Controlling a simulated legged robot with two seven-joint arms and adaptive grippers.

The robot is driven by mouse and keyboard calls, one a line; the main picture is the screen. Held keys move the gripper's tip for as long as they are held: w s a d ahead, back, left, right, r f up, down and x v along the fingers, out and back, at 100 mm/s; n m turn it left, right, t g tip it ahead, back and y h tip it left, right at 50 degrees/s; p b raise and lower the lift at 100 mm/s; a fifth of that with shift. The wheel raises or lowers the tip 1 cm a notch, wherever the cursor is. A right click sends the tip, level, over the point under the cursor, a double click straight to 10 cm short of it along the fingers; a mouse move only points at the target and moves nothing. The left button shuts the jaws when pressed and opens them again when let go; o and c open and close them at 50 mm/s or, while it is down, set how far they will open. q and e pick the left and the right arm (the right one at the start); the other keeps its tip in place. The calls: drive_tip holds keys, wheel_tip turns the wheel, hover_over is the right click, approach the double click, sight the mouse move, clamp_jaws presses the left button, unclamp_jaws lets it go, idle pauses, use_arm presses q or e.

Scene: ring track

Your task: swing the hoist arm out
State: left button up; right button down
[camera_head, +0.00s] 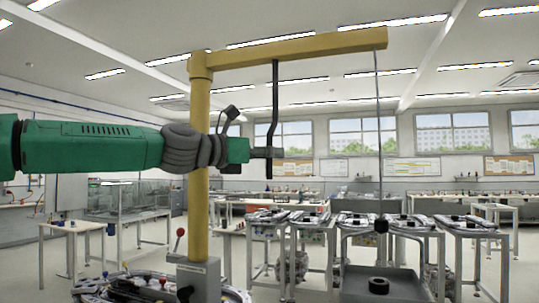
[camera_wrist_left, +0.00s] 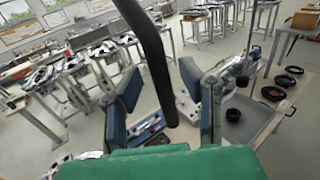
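The yellow hoist arm (camera_head: 300,48) reaches right from the top of an upright yellow post (camera_head: 200,110). A bent black handle rod (camera_head: 275,100) hangs from the arm; it also crosses the left wrist view (camera_wrist_left: 152,60). My left gripper (camera_head: 268,152) is at the rod's lower part. In the left wrist view, its two fingers (camera_wrist_left: 160,95) are spread, with the rod between them and gaps on both sides. A cable with a black hook (camera_head: 381,225) hangs from the arm's right end. My right gripper is in neither view.
A grey tray (camera_head: 410,292) with a black ring (camera_head: 379,285) in it is below the hook. More rings (camera_wrist_left: 272,93) lie beside the tray in the left wrist view. A small lever with a red knob (camera_head: 180,232) stands by the post's base. Several workbenches stand behind.

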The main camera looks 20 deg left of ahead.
use_arm(q)
clamp_jaws()
